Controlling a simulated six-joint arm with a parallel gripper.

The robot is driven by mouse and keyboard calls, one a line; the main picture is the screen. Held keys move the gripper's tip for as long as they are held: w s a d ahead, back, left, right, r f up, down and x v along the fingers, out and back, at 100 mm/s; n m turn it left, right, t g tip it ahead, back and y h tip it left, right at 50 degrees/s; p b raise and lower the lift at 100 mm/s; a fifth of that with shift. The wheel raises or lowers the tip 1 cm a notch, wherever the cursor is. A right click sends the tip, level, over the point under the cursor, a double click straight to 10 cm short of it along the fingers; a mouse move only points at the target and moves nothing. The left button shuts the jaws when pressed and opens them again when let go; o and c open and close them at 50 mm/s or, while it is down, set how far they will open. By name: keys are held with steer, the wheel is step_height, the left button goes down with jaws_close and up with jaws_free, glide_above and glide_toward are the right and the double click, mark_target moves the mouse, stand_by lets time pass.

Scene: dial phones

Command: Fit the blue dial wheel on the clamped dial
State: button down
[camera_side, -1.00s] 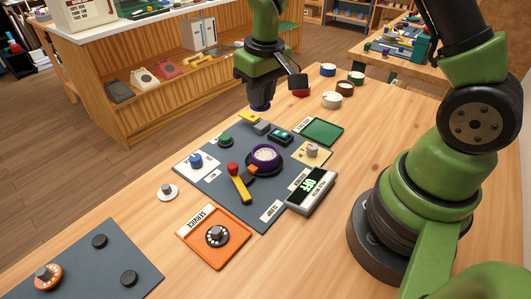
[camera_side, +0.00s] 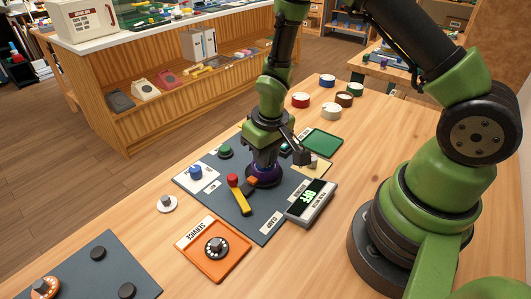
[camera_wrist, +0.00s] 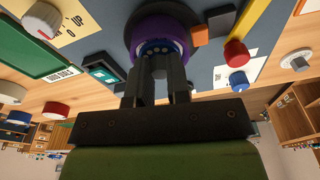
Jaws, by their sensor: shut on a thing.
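The clamped dial, a purple ring on a dark round base (camera_side: 263,180), sits on the grey mat; its purple rim also shows in the wrist view (camera_wrist: 160,24). My gripper (camera_wrist: 161,66) is shut on the blue dial wheel (camera_wrist: 154,47), which shows white finger spots. The wheel appears within or right against the purple ring; whether it is fully seated I cannot tell. In the side view my gripper (camera_side: 264,164) is down over the dial and hides the wheel. The clamp lever (camera_side: 241,201), yellow with a red knob, lies beside the dial near an orange block (camera_side: 252,181).
The tester (camera_side: 311,198) reads OFF, right of the dial. A blue knob (camera_side: 195,172), a green knob (camera_side: 225,152) and a green tray (camera_side: 322,142) lie around. An orange service tray (camera_side: 215,262) holds a black dial. Several tape-like rolls (camera_side: 331,111) stand behind.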

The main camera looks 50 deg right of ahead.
steer(key=shift+f, duration=0.2)
steer(key=c, duration=1.1)
jaws_free()
steer(key=r, duration=0.4)
steer(key=s+r, duration=0.1)
steer(key=r, duration=0.7)
steer(key=shift+s+a+r, duration=0.1)
steer(key=shift+s, duration=0.05)
step_height(320, 180, up, 10)
steer(key=m+t, duration=0.1)
steer(key=t, duration=0.2)
glide_above(270, 166)
steer(key=s+a, duration=0.1)
steer(key=s, duration=0.5)
steer(key=shift+s+a+r+m+t+y, duration=0.2)
steer(key=shift+s+a+r+t+y, duration=0.2)
steer(key=shift+s+r, duration=0.7)
steer(key=shift+s+a+r+m+t+y, duration=0.3)
steer(key=shift+s+r+t, duration=0.3)
steer(key=shift+s, duration=1.05)
steer(key=shift+s+a+r+m+t+y, duration=0.1)
steer(key=shift+s+a+r+t+y, duration=0.25)
steer(key=shift+s+r, duration=0.75)
steer(key=shift+s+f, duration=0.25)
